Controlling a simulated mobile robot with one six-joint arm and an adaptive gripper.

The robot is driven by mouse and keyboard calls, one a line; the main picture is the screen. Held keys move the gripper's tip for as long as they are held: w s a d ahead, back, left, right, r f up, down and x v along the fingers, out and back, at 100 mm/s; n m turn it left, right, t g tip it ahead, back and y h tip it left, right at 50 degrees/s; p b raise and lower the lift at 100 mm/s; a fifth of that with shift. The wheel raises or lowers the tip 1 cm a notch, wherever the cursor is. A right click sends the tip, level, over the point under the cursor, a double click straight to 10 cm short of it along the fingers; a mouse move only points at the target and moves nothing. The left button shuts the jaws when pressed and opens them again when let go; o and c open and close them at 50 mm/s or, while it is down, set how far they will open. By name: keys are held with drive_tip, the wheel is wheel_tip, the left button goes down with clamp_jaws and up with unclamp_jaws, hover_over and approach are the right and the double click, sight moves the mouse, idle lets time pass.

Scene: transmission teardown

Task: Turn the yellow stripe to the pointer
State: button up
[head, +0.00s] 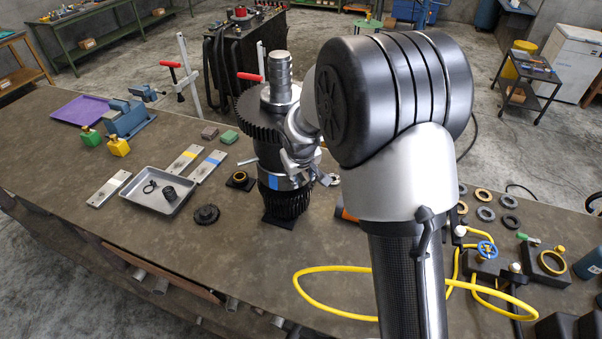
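A dark stack of gears and rings on a steel shaft (277,75) stands upright on the bench. A light ring low on the stack carries a blue mark (274,183). No yellow stripe shows on the visible side of the stack. A thin pale rod (246,162) sticks out to the left of the stack; I cannot tell if it is the pointer. My gripper (318,175) is at the stack's right side, close to the ring. My arm hides part of it, and I cannot tell whether its fingers touch or are closed.
Left of the stack are a grey tray (133,196) with small parts, flat plates with a yellow band (189,154) and a blue band (216,156), and a blue vise (127,118). A yellow hose (300,294) loops at the front right. Several rings (486,213) lie at right.

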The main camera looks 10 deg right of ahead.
drive_tip(key=shift+c, duration=0.5)
clamp_jaws()
idle(0.3)
